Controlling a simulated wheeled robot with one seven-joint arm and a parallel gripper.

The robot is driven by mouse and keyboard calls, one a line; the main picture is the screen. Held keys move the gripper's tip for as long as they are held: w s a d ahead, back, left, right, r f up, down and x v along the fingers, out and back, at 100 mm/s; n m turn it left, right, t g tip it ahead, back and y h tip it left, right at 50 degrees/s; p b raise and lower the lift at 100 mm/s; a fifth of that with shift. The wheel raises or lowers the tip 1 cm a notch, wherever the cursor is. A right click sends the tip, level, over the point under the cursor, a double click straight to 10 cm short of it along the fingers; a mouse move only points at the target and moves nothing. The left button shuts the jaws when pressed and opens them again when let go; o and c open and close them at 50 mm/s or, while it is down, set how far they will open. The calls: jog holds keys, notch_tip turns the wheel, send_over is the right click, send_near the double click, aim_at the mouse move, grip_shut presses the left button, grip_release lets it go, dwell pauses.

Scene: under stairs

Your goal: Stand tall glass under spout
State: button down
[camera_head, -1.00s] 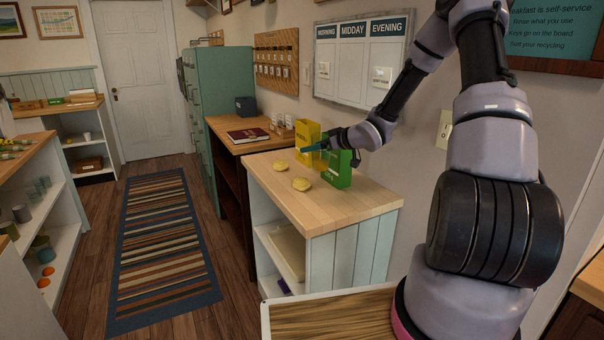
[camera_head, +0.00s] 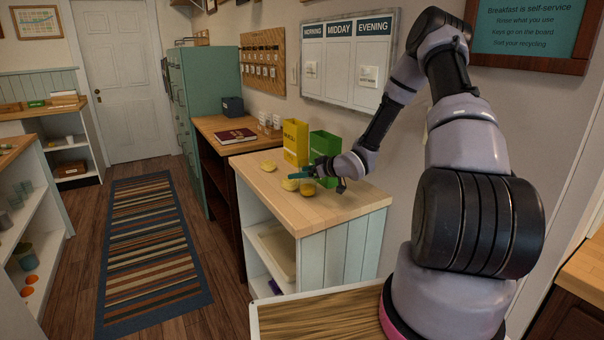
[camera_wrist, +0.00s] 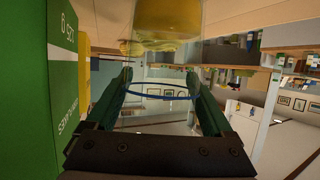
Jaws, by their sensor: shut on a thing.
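My gripper (camera_head: 318,172) is low over the front counter, in front of the green box. In the wrist view my gripper's two green fingers (camera_wrist: 161,98) are closed on a clear glass (camera_wrist: 150,97) with a thin blue rim. A rounded yellow mass (camera_wrist: 168,18) shows at the glass's far end; I cannot tell whether it is inside or behind. In the head view a small amber shape (camera_head: 308,188) shows just below the fingers; the clear glass is hard to make out there. I see no spout in either view.
Two yellow rounds (camera_head: 268,166) lie on the wooden counter (camera_head: 335,212). A yellow box (camera_head: 295,142) and a green box (camera_head: 324,147) stand behind, close to my gripper. The green box is also close at left in the wrist view (camera_wrist: 62,80). The counter's front right is bare.

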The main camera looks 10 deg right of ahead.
grip_release()
jog(key=shift+f, duration=0.1)
